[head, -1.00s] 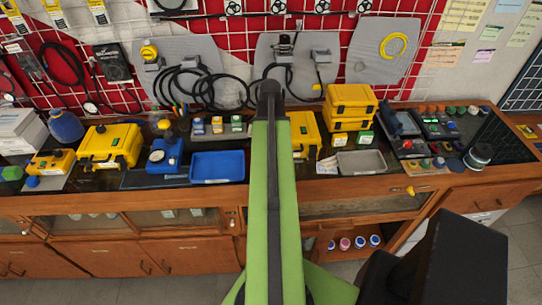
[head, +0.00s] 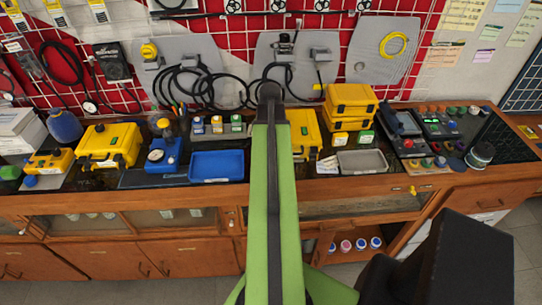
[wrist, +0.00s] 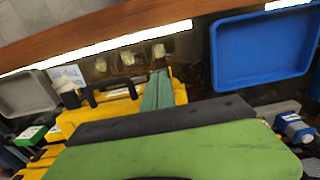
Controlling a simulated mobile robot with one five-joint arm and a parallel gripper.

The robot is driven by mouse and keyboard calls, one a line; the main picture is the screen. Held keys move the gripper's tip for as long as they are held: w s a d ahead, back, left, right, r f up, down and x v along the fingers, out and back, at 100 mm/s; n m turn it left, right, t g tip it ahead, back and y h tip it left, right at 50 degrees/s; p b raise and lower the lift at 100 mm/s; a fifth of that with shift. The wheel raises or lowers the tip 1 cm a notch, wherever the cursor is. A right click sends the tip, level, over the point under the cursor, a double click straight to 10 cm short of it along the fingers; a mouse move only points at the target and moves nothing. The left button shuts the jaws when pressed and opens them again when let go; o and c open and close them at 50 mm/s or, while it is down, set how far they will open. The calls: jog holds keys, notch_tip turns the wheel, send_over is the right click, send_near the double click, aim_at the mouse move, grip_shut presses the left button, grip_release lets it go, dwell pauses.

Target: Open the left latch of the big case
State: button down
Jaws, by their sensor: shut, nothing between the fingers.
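A yellow case (head: 303,130) stands on the bench in the middle, partly hidden behind my arm in the head view. In the wrist view this yellow case (wrist: 178,92) shows with a black carry handle (wrist: 112,92) on its front. Another large yellow case (head: 110,145) stands at the left of the bench; which one is the big case I cannot tell for sure. My gripper (wrist: 160,76) is shut and empty, a narrow green piece over the middle case's front, right of the handle in the wrist view. Contact with a latch cannot be made out.
A blue tray (head: 217,179) lies left of my arm and a grey tray (head: 362,168) lies right of it. Stacked yellow boxes (head: 350,106) stand right of the middle case. The bench front edge (head: 130,200) runs below them.

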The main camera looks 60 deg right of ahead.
jog(key=shift+d+f+b, duration=0.1)
jog(key=shift+f+b, duration=0.3)
jog(key=shift+f, duration=0.15)
jog(key=shift+w+d+f, duration=0.25)
jog(key=shift+f, duration=0.2)
jog(key=shift+a, duration=0.1)
jog(key=shift+s+a, duration=0.15)
jog(key=shift+s, duration=0.05)
jog(key=shift+r, duration=0.15)
notch_tip(320, 180, up, 9)
jog(key=a+p, duration=0.1)
jog(key=p, duration=0.8)
jog(key=shift+s, duration=0.4)
jog(key=shift+a, duration=0.1)
